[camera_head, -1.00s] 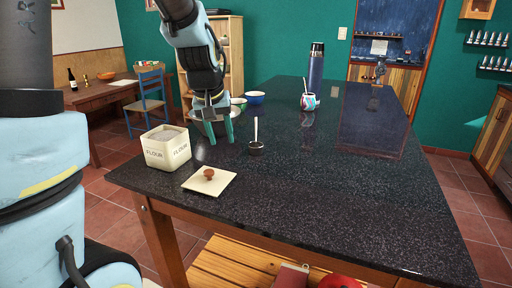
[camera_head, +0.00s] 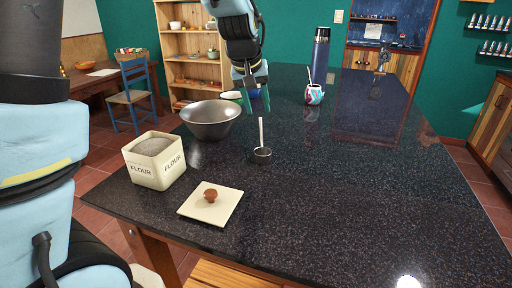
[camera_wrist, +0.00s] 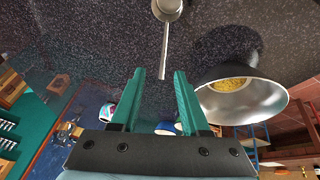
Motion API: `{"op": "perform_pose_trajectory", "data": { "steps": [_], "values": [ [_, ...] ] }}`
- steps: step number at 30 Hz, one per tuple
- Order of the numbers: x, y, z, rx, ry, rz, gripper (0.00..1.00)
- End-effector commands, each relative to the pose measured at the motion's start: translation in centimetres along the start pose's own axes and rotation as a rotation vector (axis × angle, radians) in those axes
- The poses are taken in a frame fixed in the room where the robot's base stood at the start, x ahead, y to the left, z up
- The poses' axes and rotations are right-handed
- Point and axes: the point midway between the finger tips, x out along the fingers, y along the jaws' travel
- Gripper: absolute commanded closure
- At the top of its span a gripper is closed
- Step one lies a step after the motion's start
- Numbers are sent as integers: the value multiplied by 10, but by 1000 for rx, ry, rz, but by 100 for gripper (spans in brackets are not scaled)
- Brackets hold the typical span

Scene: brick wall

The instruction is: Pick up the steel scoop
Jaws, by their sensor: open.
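The steel scoop (camera_head: 262,155) rests on the dark countertop, its pale handle pointing up and away in the head view. It also shows at the top of the wrist view (camera_wrist: 166,10), with the handle reaching down toward the gap between my fingers. My gripper (camera_head: 255,98) is open and empty, with green fingers, above the counter and beyond the scoop in the head view. In the wrist view the fingers (camera_wrist: 160,85) stand apart with nothing between them, and no contact with the scoop shows.
A steel bowl (camera_head: 210,118) with yellow contents (camera_wrist: 228,84) stands left of the scoop. A flour box (camera_head: 156,160) and a square lid with a brown knob (camera_head: 210,203) lie nearer. A patterned cup (camera_head: 314,94) and blue bottle (camera_head: 320,55) stand farther back. The counter's right side is clear.

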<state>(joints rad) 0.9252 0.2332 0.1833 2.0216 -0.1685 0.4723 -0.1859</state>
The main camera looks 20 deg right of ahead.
Motion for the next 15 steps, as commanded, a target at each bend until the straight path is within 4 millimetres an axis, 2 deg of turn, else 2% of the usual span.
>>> {"op": "perform_pose_trajectory", "data": {
  "steps": [9,15],
  "values": [
    [45,-1,1,-2,-4,-2,54],
    [58,-2,1,-1,-3,-1,54]
  ]
}}
